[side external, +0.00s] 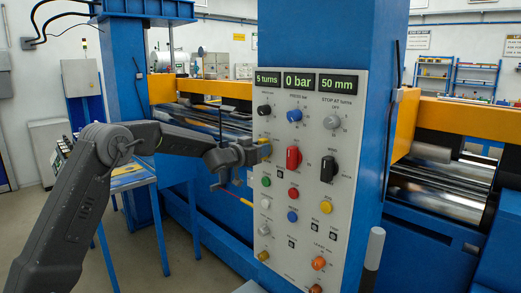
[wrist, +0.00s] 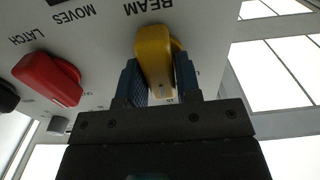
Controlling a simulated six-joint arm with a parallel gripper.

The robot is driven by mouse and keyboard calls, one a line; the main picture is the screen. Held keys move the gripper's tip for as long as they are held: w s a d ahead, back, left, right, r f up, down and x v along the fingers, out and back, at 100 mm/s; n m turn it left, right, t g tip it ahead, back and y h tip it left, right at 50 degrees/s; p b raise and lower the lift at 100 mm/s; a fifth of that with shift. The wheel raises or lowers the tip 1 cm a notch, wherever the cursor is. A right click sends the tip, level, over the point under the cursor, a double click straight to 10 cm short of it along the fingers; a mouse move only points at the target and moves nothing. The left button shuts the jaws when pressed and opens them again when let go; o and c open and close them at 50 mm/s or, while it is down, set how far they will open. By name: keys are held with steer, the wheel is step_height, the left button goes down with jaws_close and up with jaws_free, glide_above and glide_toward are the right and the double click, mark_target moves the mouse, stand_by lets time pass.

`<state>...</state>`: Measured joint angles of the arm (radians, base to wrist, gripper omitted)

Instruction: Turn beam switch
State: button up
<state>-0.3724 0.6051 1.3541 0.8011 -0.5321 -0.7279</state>
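The beam switch is a yellow knob (wrist: 156,60) on the panel, under the label BEAM in the wrist view, which shows the panel upside down. In the side view a little of its yellow (side external: 265,142) shows at the panel's left edge, mostly hidden by my gripper (side external: 243,153). In the wrist view my gripper's two blue fingers (wrist: 160,82) lie on either side of the knob, close against it with no clear gap. The light grey control panel (side external: 345,215) stands upright on a blue column.
A red latch knob (side external: 293,158) sits just right of the yellow one, with a black knob (side external: 329,168) further right. Several buttons and small knobs are below. Displays (side external: 300,82) read 5 turns, 0 bar and 50 mm. A blue-framed table (side external: 130,185) stands behind my arm.

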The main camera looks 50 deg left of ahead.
steer(key=o, duration=0.4)
steer(key=shift+s, duration=0.1)
steer(key=s, duration=1.3)
steer(key=shift+s, duration=0.3)
steer(key=shift+d, duration=0.1)
steer(key=s+d+f+g, duration=0.1)
steer(key=s+d+g, duration=0.3)
steer(key=s, duration=0.6)
steer(key=s+d+f+g, duration=0.2)
steer(key=s+d+g, duration=0.2)
steer(key=s+d, duration=0.5)
steer(key=s+d+f+g, duration=0.1)
steer(key=s+d+g, duration=0.3)
steer(key=s, duration=0.7)
steer(key=shift+s+d+f, duration=0.2)
steer(key=shift+d, duration=0.5)
steer(key=shift+s+d+f, duration=0.2)
steer(key=shift+d, duration=0.45)
